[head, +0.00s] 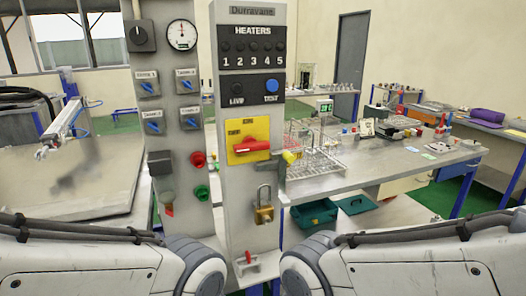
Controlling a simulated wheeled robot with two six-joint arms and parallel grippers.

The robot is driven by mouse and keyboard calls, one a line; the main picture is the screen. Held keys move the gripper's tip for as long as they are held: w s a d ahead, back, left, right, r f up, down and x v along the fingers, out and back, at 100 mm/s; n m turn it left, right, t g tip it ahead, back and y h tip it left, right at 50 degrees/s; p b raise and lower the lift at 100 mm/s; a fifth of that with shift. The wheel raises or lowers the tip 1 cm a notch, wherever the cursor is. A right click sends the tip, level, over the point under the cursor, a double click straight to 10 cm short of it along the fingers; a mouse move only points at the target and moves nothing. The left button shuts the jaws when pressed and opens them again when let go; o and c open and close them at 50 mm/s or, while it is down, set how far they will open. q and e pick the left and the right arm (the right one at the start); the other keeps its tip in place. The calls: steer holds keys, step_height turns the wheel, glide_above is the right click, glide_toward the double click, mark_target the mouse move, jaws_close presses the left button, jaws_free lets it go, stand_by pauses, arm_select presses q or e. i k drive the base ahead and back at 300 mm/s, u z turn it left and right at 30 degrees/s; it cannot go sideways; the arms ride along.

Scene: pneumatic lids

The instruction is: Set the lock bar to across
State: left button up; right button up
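A grey control column labelled Durravane (252,100) stands in the middle of the head view. A yellow plate (236,131) on it carries a red handle (251,146), which lies roughly level. A brass padlock (264,214) hangs below and to the right. Lower down, a small white bracket (245,266) carries a red piece that appears to stand upright. I cannot tell for sure which part is the lock bar. My two arms cross the lower left and lower right corners. Neither gripper shows in this view.
A second grey panel (172,100) with blue knobs, a dial and red and green buttons stands to the left. A metal worktop (70,185) is at far left. A bench (385,160) with a wire rack (315,155) is behind right, green bins (314,213) beneath.

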mark_target(284, 156)
steer(key=k, duration=1.3)
steer(key=z, duration=0.6)
steer(key=i, duration=1.05)
steer(key=u, duration=0.6)
